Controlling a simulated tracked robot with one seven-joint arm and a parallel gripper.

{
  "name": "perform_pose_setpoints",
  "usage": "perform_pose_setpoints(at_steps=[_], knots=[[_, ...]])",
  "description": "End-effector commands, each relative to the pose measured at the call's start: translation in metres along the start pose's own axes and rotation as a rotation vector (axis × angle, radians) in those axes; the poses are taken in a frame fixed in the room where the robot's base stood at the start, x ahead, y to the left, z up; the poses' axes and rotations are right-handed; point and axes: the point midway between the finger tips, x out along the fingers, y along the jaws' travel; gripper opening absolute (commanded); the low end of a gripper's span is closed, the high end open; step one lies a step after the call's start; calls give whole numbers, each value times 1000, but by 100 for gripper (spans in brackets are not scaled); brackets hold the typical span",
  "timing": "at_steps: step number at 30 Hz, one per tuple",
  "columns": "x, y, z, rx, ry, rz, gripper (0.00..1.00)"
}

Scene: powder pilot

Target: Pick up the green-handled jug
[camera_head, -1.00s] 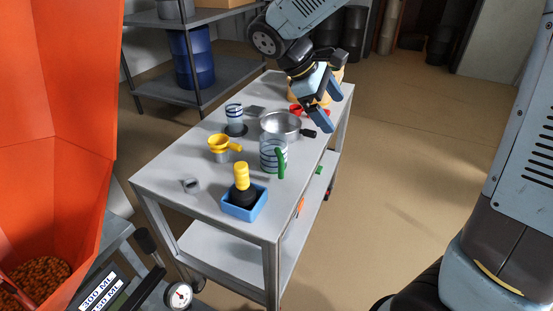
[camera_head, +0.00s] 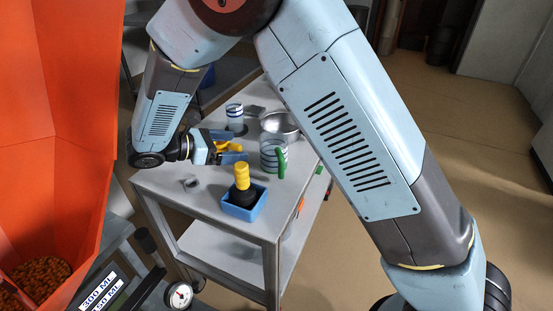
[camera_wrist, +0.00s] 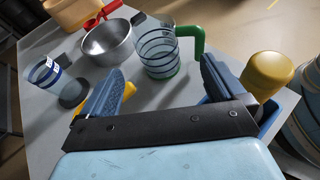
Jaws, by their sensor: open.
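The green-handled jug (camera_head: 270,156) is a clear upright cylinder with dark rings, standing on the grey table. Its green handle (camera_head: 281,163) faces right in the head view. In the wrist view the jug (camera_wrist: 157,54) stands beyond my fingertips, a little above the gap between them, with the handle (camera_wrist: 194,42) to its right. My gripper (camera_head: 241,146) is open, with its fingers pointing toward the jug from its left side. In the wrist view the two fingers of my gripper (camera_wrist: 164,78) are spread wide, with nothing held between them.
A yellow funnel (camera_head: 230,147) is partly hidden by my gripper. A metal pan (camera_head: 281,124) stands behind the jug, a striped cup (camera_head: 234,112) at the back left. A blue tray (camera_head: 245,209) with a yellow-handled brush (camera_head: 242,178) is in front. An orange hopper (camera_head: 55,120) stands left.

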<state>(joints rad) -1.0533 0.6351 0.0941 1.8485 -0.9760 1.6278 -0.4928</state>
Motion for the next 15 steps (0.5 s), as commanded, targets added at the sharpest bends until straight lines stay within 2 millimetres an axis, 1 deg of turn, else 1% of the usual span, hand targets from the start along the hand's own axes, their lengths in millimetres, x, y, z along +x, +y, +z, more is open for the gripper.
perform_pose_setpoints(at_steps=[1, 3, 6, 8, 11, 15], knots=[[-6, 1, -8, -18, -15, 15, 96], [-12, 2, -16, -37, -33, 32, 96], [-15, 4, -22, -51, -46, 45, 96], [-13, 4, -23, -55, -50, 48, 96], [-2, 5, -23, -57, -53, 48, 96], [23, 6, -21, -55, -52, 46, 96]])
